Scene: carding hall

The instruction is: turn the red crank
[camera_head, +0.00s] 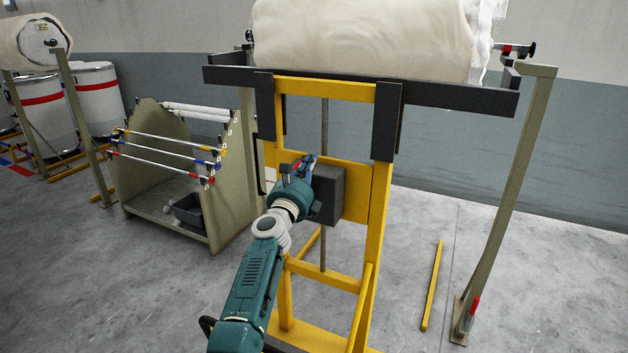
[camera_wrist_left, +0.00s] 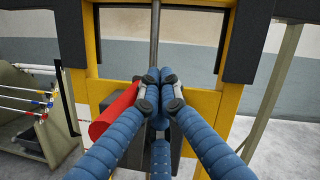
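The red crank's handle (camera_wrist_left: 112,114) shows in the left wrist view as a thick red cylinder, left of my fingers. Its right end is partly hidden behind a finger. It is in front of a dark box (camera_head: 330,193) on a yellow lifting frame (camera_head: 354,185). My left gripper (camera_wrist_left: 158,88) has blue jointed fingers whose tips are together, beside the handle, with nothing seen between them. In the head view my left gripper (camera_head: 304,164) is in front of the dark box, and the crank is mostly hidden there. My right gripper is not in view.
The frame carries a dark cradle (camera_head: 440,94) under a large cream roll (camera_head: 360,38). A beige rack with rods (camera_head: 185,205) stands close on the left, a leaning beige post (camera_head: 508,200) on the right. A yellow bar (camera_head: 432,285) shows at the floor. Drums (camera_head: 98,88) stand far left.

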